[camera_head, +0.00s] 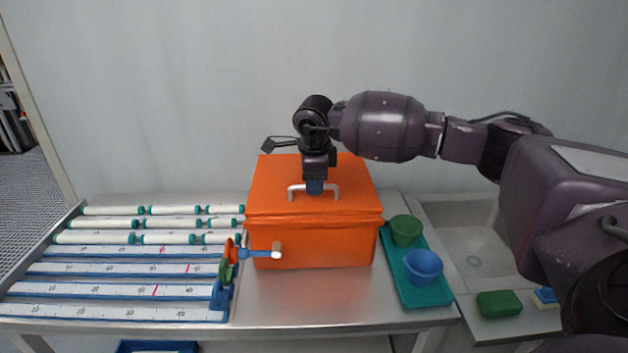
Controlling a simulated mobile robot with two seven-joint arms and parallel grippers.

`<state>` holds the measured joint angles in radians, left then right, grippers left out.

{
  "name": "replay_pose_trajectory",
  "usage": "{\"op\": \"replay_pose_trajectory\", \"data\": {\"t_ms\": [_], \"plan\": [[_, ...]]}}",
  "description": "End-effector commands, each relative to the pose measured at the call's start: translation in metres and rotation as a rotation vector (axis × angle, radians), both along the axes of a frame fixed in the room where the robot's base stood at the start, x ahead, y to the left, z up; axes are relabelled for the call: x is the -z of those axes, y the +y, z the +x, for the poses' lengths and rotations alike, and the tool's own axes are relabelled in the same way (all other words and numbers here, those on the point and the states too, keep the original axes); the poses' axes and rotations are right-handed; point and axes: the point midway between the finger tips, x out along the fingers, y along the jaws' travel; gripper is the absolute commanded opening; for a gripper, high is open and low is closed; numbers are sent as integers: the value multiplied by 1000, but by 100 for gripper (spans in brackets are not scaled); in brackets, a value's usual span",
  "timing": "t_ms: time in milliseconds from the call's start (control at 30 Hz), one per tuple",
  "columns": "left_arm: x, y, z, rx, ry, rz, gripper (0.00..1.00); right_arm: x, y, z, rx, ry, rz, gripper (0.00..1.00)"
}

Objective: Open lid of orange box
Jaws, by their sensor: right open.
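The orange box (318,248) stands on the middle of the metal table with its orange lid (270,190) down on it. A light metal handle (291,194) rises from the top of the lid. My right arm reaches in from the right, and my right gripper (315,187) points down at the handle. The gripper is open, with its fingers at the middle of the handle bar. Whether the fingers touch the handle I cannot tell. My left gripper does not show.
Several white tubes with green ends (160,238) and ruled strips (110,290) lie left of the box. A blue, green and orange fitting (226,276) stands near its front left. A teal tray (424,292) with a green bowl (406,229) and a blue bowl (423,266) is right, beside a sink (470,245).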

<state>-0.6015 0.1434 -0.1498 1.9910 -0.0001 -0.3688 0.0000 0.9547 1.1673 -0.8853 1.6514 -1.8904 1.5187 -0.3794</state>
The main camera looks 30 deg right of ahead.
Motion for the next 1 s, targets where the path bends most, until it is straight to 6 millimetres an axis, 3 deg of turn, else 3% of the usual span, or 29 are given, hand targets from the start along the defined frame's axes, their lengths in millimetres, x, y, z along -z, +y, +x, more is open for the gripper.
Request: {"op": "replay_pose_trajectory", "data": {"t_ms": [333,600,1000], "plan": [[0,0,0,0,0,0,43,4,0,1,0,0,0,40],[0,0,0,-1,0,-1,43,3,0,1,0,-1,1,0],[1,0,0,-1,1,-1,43,0,-1,5,1,-1,0,0]]}}
